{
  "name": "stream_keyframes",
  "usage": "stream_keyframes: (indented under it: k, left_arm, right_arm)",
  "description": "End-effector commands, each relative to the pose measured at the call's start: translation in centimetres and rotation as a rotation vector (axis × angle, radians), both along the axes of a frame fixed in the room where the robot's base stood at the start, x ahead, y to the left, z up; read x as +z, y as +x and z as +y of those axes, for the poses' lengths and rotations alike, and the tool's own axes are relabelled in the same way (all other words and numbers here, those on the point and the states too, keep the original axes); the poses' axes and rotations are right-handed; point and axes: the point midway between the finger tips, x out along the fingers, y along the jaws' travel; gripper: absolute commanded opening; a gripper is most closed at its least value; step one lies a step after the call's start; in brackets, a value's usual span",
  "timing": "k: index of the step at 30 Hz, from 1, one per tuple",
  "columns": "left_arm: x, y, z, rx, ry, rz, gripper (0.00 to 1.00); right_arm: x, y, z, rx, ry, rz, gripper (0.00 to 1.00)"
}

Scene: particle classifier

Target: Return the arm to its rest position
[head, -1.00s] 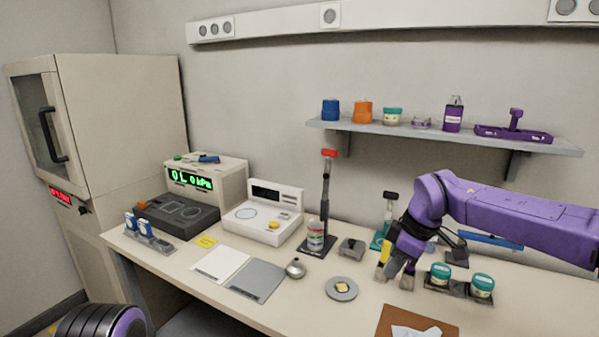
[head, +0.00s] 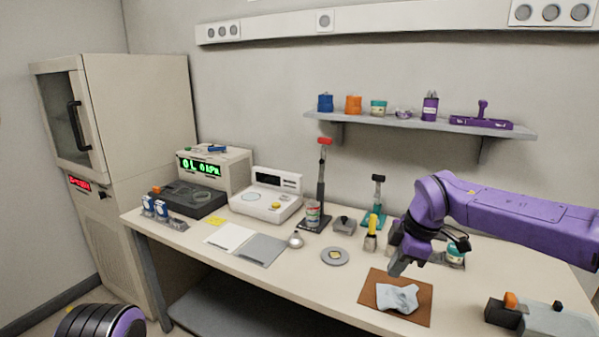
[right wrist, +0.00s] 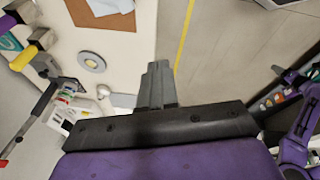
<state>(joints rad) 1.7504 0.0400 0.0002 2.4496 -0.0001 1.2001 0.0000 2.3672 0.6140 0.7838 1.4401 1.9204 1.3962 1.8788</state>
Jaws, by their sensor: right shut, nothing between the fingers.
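My right arm, purple, comes in from the right in the head view. Its right gripper (head: 397,268) points down above the back edge of a brown mat (head: 420,314), with its fingers shut and empty. In the right wrist view the closed fingers (right wrist: 157,88) meet and hold nothing; pale floor with a yellow line lies beyond them. A yellow-handled tool (head: 371,230) stands on the bench left of the gripper, apart from it. At the bottom left of the head view shows a dark ribbed part of my left arm; my left gripper does not show.
A crumpled pale sheet (head: 397,298) lies on the mat. A grey dish (head: 334,257) is left of it. A teal-lidded jar (head: 455,254) is partly hidden behind my right arm. A dark block with an orange part (head: 508,308) is at the front right. A shelf (head: 400,122) hangs above.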

Motion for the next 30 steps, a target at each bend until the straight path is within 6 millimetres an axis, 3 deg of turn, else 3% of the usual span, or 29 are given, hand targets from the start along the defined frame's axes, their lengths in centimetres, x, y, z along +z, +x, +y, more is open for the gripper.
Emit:
stream_keyframes:
  k: [7,11,14,16,20,21,23,27,30]
  left_arm:
    - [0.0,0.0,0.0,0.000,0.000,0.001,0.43]
    - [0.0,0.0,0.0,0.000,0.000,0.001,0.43]
    - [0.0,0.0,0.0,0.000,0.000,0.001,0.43]
    - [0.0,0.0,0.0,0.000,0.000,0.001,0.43]
    - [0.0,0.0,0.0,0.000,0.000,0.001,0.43]
    - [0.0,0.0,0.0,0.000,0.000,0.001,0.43]
    - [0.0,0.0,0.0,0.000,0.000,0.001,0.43]
    - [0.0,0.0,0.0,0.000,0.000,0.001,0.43]
    - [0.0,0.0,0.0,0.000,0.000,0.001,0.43]
  right_arm:
    - [-2.6,0.2,-2.4,0.434,-0.291,-0.113,0.00]
    - [-6.5,-0.3,-4.3,0.839,-0.573,-0.108,0.00]
    - [-11.3,-1.4,-5.8,1.316,-0.842,-0.020,0.00]
    - [-15.8,-3.2,-6.6,1.768,-1.028,0.107,0.00]
    - [-24.2,-8.6,-6.9,2.664,-1.203,0.384,0.00]
    - [-26.4,-10.8,-6.8,-2.840,1.177,-0.440,0.00]
    - [-29.3,-14.3,-6.6,-2.606,0.941,-0.419,0.00]
    - [-34.4,-23.6,-6.6,-2.180,0.529,-0.299,0.00]
    - [-36.3,-30.0,-7.2,-2.021,0.343,-0.205,0.00]
